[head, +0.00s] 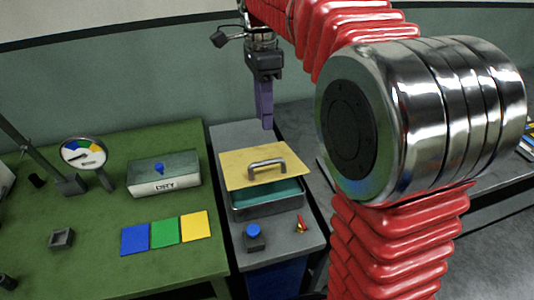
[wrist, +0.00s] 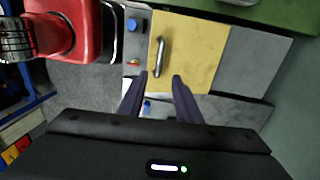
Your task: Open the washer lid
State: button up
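The washer is a grey box (head: 268,208) on a narrow grey bench. Its yellow lid (head: 234,177) has a metal bar handle (head: 267,166). The teal inside shows along the front below the lid's edge, so the lid does not cover it fully in this view; I cannot tell whether it is tilted or shifted. My gripper (head: 266,124) points down, above and behind the handle in the head view. In the wrist view my gripper (wrist: 160,75) has its purple fingers apart and empty, with the handle (wrist: 161,56) on the yellow lid (wrist: 200,50) just beyond the fingertips.
A blue knob (head: 253,231) and a small red-yellow part (head: 300,224) sit in front of the washer. The green table (head: 60,235) at left holds a DRY box (head: 164,175), a round gauge (head: 84,153) and blue, green and yellow mats (head: 165,233).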

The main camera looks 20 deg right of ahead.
jog(key=f, duration=0.4)
jog(key=s+f, duration=0.1)
jog(key=f, duration=0.7)
jog(key=shift+s+f, duration=0.15)
jog(key=shift+s, duration=0.25)
jog(key=shift+c, duration=0.3)
grip_shut()
